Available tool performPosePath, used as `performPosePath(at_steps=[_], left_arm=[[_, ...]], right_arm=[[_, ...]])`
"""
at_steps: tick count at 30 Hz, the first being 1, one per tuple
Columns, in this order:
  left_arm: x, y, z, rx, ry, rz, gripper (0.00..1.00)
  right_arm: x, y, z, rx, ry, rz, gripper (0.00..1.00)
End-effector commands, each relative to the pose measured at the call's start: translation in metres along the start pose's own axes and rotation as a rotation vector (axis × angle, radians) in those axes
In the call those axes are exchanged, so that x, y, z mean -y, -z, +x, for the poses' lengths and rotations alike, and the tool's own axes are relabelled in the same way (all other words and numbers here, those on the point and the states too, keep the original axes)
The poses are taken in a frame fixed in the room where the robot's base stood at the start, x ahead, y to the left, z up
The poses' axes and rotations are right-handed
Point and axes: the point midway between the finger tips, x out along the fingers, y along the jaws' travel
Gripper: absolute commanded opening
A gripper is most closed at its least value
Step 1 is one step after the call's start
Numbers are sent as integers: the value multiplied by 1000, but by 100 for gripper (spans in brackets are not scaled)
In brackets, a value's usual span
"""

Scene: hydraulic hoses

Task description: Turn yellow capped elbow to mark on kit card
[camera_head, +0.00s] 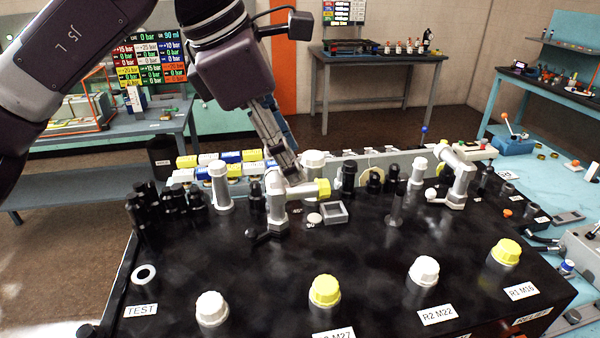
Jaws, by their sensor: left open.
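A grey elbow fitting (277,197) with a yellow cap (323,188) stands on the black bench top near the middle, its capped end pointing right. A dark lever-like part shows at its foot. My left gripper (286,172) reaches down from above, its open fingers at the top of this elbow; I cannot tell whether they touch it. My right gripper is not in view.
White caps (212,309) and yellow caps (325,291) stand along the bench front. Black fittings (150,205) crowd the left, and a tall white-capped post (220,186) stands nearby. The bench middle front is clear.

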Motion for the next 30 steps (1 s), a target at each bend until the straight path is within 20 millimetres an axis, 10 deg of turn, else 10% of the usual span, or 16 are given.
performPosePath(at_steps=[9,30], left_arm=[[0,0,-46,1,-1,-1,40],[0,0,-50,1,0,0,40]], right_arm=[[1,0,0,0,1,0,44],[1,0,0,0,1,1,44]])
